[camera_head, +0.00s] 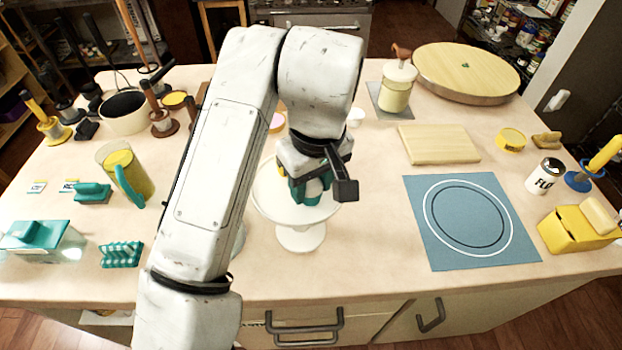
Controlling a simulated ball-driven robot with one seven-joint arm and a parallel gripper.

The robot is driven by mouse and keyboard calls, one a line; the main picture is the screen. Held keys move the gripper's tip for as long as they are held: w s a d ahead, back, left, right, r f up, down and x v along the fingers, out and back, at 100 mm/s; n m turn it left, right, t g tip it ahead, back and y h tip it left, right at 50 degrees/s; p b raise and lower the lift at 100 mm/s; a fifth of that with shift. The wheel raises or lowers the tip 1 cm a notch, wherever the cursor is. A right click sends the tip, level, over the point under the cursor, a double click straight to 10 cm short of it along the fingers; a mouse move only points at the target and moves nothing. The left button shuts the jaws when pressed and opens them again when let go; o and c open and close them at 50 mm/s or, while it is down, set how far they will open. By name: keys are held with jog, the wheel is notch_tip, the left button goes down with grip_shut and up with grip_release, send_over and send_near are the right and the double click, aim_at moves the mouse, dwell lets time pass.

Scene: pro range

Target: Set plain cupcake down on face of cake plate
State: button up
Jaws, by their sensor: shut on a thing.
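The white cake plate (268,204), a round plate on a foot, stands near the front edge of the counter, left of the blue mat. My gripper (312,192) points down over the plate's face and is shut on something. Teal and dark parts show at its fingers, low over or on the plate. I cannot make out the plain cupcake clearly there, nor whether anything touches the plate.
A blue mat (426,230) with ring lines lies to the right, with a wooden board (438,144) behind it. A yellow box (570,232) and a labelled can (544,177) stand farther right. A yellow pitcher (138,178) and teal items (121,254) are at left.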

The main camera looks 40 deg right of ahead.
aim_at(316, 190)
jog(key=shift+f, duration=0.3)
jog(key=o, duration=1.1)
jog(key=shift+r, duration=0.1)
jog(key=r, duration=0.3)
jog(key=s+r, duration=0.1)
jog(key=r, duration=0.6)
jog(key=shift+s+r, duration=0.15)
jog(key=shift+r, duration=0.15)
